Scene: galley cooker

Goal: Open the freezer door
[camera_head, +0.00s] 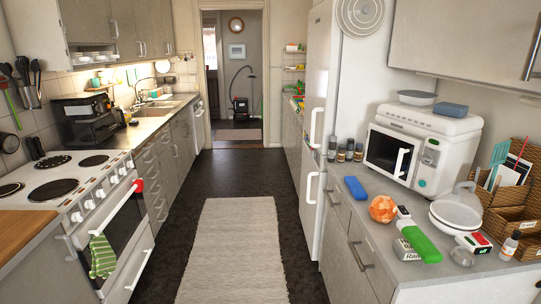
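A tall white fridge-freezer (321,70) stands right of the aisle, past the right-hand counter. Its front faces the aisle and shows at a steep angle. It has an upper door with a white handle (317,126) and a lower door with another white handle (311,187). Both doors look shut. No label shows which one is the freezer. The counter at the right hides part of the side. My gripper is not in view.
A pale runner rug (232,250) lies along the dark floor, and the aisle is otherwise clear. A white cooker (112,215) stands at left. The right counter (375,240) holds a microwave (418,150) and several small items.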

